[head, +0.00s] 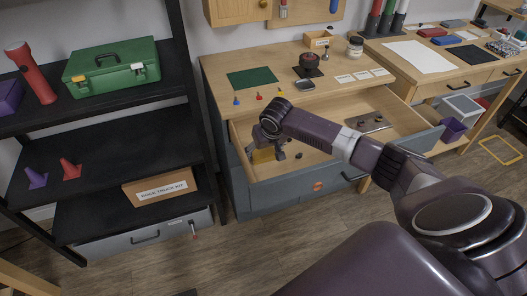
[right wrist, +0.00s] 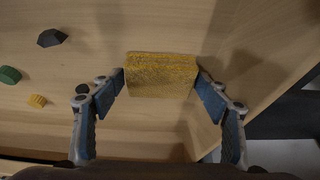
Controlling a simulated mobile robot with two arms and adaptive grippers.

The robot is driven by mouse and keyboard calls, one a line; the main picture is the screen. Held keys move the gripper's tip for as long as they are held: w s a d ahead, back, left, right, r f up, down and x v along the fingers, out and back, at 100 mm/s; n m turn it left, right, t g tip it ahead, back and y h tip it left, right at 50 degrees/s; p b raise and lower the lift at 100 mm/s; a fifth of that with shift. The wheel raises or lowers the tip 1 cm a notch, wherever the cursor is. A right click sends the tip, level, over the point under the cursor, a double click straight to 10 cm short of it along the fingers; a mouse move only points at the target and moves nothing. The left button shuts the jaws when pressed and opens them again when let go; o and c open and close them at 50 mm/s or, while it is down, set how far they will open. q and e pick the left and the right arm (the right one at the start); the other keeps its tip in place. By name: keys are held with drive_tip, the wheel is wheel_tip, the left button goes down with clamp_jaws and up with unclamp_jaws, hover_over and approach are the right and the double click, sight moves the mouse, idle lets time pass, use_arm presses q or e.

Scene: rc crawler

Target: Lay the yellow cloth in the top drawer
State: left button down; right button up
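The yellow cloth (right wrist: 161,75) is a speckled, block-like folded piece between my right fingertips in the right wrist view. The fingertips of my right gripper (right wrist: 160,78) touch its left and right sides. In the head view my right gripper (head: 272,150) reaches down into the left part of the open top drawer (head: 392,104), and a bit of the yellow cloth (head: 260,156) shows beside it. Whether the cloth touches the drawer floor cannot be told. My left gripper is not in view.
Small dark, green and yellow pieces (right wrist: 38,100) lie on the wood left of the cloth. A metal plate (head: 370,123) lies in the drawer's right part. The worktop above holds a green mat (head: 252,77). A black shelf (head: 110,150) stands at left.

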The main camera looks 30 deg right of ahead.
drive_tip(key=shift+r, duration=0.1)
drive_tip(key=v, duration=1.2)
